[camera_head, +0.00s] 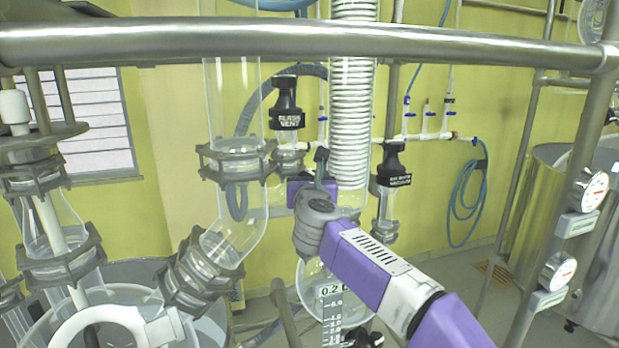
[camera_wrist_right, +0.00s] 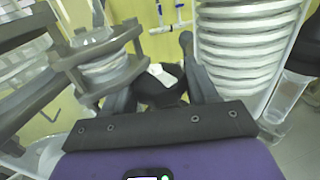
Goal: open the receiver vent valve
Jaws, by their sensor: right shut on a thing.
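My right gripper (camera_head: 320,168) reaches in from the lower right, in front of the glass column with the white coil. In the right wrist view, its two dark fingers (camera_wrist_right: 160,82) are shut on a black valve knob (camera_wrist_right: 163,97) with a white label. The label cannot be read, and the head view hides this knob behind the gripper. A black valve (camera_head: 286,108) with a label ending in "VENT" stands upright to the upper left of the gripper, apart from it. My left gripper is not in view.
Another labelled black valve (camera_head: 391,168) stands right of the coil (camera_head: 352,120). Clamped glass joints (camera_head: 237,160) crowd the left. A steel rail (camera_head: 300,40) crosses above. A graduated glass flask (camera_head: 330,292) hangs below the gripper.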

